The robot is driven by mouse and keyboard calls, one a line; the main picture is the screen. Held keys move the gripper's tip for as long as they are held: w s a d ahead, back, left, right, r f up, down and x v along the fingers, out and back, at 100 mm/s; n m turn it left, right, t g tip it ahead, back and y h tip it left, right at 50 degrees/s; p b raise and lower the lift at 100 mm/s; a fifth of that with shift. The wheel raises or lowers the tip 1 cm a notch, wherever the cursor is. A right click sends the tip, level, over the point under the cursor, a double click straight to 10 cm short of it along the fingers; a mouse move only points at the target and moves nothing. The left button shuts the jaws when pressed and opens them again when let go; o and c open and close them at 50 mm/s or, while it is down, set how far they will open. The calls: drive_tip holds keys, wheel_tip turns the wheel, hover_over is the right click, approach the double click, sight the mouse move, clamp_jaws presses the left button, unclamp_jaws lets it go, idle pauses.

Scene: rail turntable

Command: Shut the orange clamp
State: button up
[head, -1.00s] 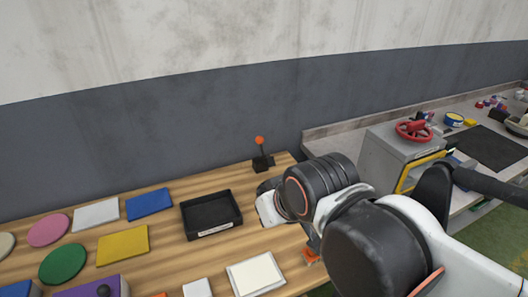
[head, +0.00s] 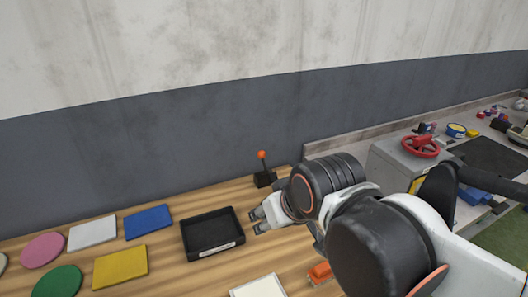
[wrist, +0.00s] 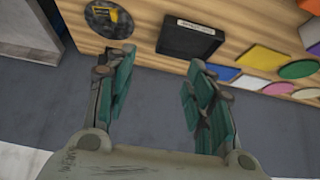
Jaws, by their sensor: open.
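An orange part (head: 320,272), which looks like the clamp, sits on the wooden table just left of my arm in the head view. My arm covers some of it, so I cannot tell its handle's position. I cannot make it out in the wrist view. My gripper (head: 259,220) is open and empty beside the black tray's right side, up and left of the orange part. Its spread fingers also show in the wrist view (wrist: 161,62), with nothing between them.
A black tray (head: 213,248) lies left of my gripper. An orange-knobbed lever (head: 264,170) stands behind it near the wall. Coloured plates, including a yellow one (head: 119,267), lie left. A red handwheel (head: 420,146) is at right. A dark disc (wrist: 108,20) shows in the wrist view.

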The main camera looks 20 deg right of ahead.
drive_tip(key=w+d+r+p, duration=0.2)
drive_tip(key=w+r, duration=0.4)
drive_tip(key=w, duration=0.3)
drive_tip(key=n+g+y+p, duration=0.1)
drive_tip(key=n+g+p, duration=0.2)
drive_tip(key=p, duration=0.3)
hover_over(263, 152)
drive_tip(key=s+d, duration=0.1)
drive_tip(key=s, duration=0.4)
wheel_tip(263, 152, down, 7)
drive_tip(key=x, duration=0.4)
drive_tip(key=b+x, duration=0.1)
drive_tip(key=x, duration=0.4)
drive_tip(key=b+x, duration=0.1)
drive_tip(key=x, duration=0.3)
drive_tip(key=shift+w+f, duration=0.2)
drive_tip(key=shift+w, duration=0.2)
clamp_jaws()
